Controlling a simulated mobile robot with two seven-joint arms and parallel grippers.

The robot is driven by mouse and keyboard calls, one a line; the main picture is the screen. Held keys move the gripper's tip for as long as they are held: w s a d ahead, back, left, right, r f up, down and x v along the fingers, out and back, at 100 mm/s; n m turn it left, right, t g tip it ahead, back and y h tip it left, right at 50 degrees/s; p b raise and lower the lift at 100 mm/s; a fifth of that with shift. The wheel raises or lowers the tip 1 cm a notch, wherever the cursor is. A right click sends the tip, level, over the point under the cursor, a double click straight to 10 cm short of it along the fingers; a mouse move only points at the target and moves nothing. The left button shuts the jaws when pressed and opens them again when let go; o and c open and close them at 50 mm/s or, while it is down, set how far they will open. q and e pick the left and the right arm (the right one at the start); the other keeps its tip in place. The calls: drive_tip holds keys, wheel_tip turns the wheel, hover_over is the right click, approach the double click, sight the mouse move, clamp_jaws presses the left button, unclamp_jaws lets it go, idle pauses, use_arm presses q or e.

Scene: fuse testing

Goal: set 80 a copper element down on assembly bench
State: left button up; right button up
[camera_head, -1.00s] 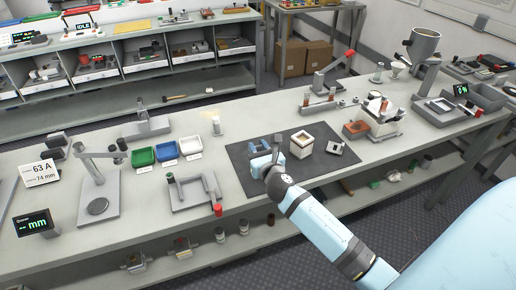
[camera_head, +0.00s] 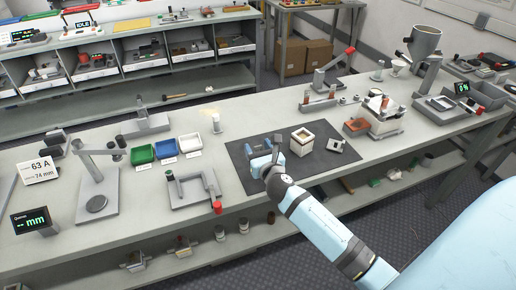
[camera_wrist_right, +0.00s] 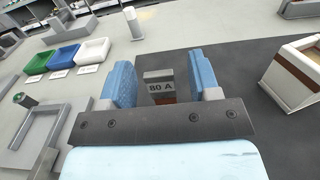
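The 80 A copper element (camera_wrist_right: 160,88), a grey-topped block marked "80 A" with a reddish-brown part below, is between the fingers of my right gripper (camera_wrist_right: 163,82). Both blue fingers stand apart from it, with a gap on each side, so the gripper is open around it. It appears to be at the dark mat on the assembly bench (camera_head: 120,222), but its base is hidden. In the head view my right gripper (camera_head: 263,154) is low over the mat's left part, and the element cannot be made out. My left gripper is out of view.
On the dark mat (camera_head: 310,172) a white fuse body (camera_head: 302,141) and a small metal part (camera_head: 336,146) stand to the right. Green, blue and white trays (camera_head: 166,149) and a grey fixture (camera_head: 195,188) are to the left. The mat's front part is clear.

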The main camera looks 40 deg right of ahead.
drive_tip(key=b+v, duration=0.1)
drive_tip(key=v, duration=1.2)
drive_tip(key=s+a+f+m+g+y, duration=0.35)
drive_tip(key=s+a+f+m, duration=0.45)
drive_tip(key=m, duration=0.7)
drive_tip(key=s+a+f+m+g+y, duration=0.35)
drive_tip(key=s+a+f+m, duration=0.2)
drive_tip(key=f+m, duration=0.6)
wheel_tip(320, 180, up, 14)
drive_tip(key=m+p, duration=0.3)
drive_tip(key=p, duration=1)
drive_tip(key=shift+s+m+t+y+p, duration=0.3)
drive_tip(key=shift+s+m, duration=0.05)
drive_tip(key=shift+s, duration=0.15)
drive_tip(key=shift+a+r, duration=0.1)
